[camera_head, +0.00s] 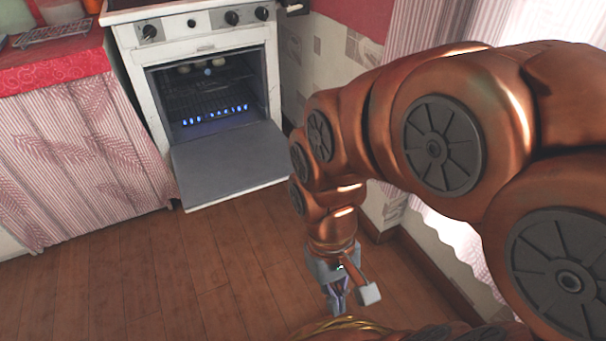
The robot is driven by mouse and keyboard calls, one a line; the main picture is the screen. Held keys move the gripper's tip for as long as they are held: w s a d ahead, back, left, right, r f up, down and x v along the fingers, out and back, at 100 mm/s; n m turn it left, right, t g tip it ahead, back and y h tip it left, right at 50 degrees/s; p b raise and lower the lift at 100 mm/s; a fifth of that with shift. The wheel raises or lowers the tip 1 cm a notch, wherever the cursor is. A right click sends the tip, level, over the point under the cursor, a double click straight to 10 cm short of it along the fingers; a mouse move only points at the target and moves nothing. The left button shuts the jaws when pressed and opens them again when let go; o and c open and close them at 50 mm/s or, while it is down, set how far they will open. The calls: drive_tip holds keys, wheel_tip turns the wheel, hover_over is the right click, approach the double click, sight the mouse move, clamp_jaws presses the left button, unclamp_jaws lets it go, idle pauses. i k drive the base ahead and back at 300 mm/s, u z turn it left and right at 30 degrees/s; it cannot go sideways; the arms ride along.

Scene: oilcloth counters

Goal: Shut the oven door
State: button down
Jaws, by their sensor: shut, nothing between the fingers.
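The white oven (205,40) stands against the back wall, left of the picture's middle. Its grey door (228,160) is hinged at the bottom and hangs open, folded down toward the floor. The cavity (205,88) shows a wire rack and a row of blue flames low inside. My gripper (338,306) is shut and empty, pointing down over the wooden floor, nearer than the door and to its right. It is apart from the door.
A counter with a red patterned oilcloth (55,62) and a striped curtain (80,155) adjoins the oven on the left. A tiled wall (325,65) runs along the right. The wooden floor (165,270) in front of the oven is clear.

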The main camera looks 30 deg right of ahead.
sight(210, 170)
drive_tip(key=z, duration=1.35)
drive_tip(key=k, duration=1.15)
drive_tip(key=u, duration=1.55)
drive_tip(key=i, duration=1)
drive_tip(key=z, duration=0.05)
